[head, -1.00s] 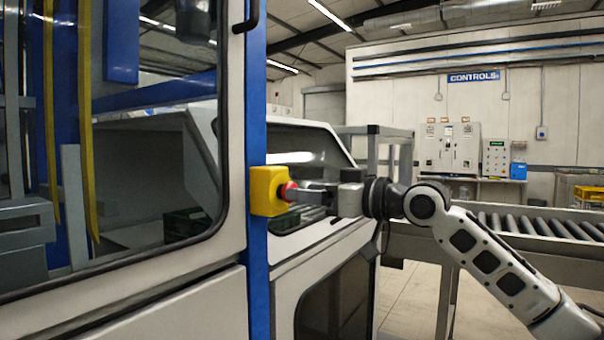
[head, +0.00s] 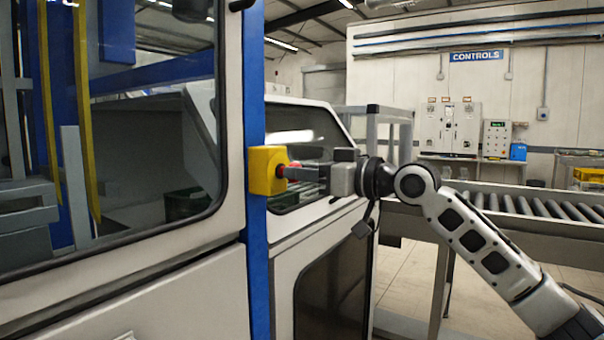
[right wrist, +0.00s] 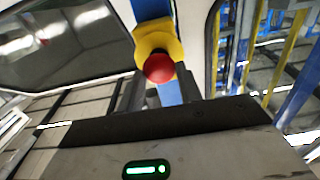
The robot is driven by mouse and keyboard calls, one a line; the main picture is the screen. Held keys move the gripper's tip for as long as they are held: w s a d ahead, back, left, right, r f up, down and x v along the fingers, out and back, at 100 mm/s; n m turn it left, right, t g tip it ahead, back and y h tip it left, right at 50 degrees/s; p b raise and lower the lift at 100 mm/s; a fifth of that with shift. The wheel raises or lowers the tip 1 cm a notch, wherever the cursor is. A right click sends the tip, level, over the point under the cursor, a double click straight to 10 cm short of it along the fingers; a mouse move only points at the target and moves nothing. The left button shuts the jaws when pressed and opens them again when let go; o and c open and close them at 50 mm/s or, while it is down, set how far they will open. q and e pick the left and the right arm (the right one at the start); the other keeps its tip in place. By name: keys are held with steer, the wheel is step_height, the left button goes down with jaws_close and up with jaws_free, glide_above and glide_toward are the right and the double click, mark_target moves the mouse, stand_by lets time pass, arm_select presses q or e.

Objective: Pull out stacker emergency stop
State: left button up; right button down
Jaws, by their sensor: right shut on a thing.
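The stacker emergency stop is a yellow box (head: 263,171) with a red mushroom button, mounted on the blue post of the machine. The red button (head: 281,171) faces right in the head view, partly hidden by my fingers. My right gripper (head: 292,172) comes in from the right and is shut on the red button. In the right wrist view the red button (right wrist: 159,69) sits between the two dark fingers, in front of the yellow box (right wrist: 157,38). Whether the button is in or out is hard to tell. My left gripper is not in view.
The blue post (head: 256,275) stands between the large window (head: 150,140) and a sloped grey-white housing (head: 310,225). A roller conveyor (head: 520,205) runs behind my right arm. Control cabinets (head: 448,128) stand at the far wall.

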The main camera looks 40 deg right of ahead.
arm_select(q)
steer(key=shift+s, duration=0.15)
arm_select(e)
steer(key=c, duration=1)
jaws_free()
steer(key=shift+o, duration=0.2)
arm_select(q)
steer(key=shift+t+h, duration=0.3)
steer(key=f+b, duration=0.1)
steer(key=b, duration=0.2)
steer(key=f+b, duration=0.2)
steer(key=b, duration=0.1)
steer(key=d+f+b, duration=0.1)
steer(key=b, duration=0.2)
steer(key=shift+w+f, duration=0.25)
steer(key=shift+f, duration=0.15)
arm_select(e)
steer(key=v, duration=1.6)
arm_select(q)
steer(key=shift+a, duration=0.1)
arm_select(e)
steer(key=shift+w, duration=0.1)
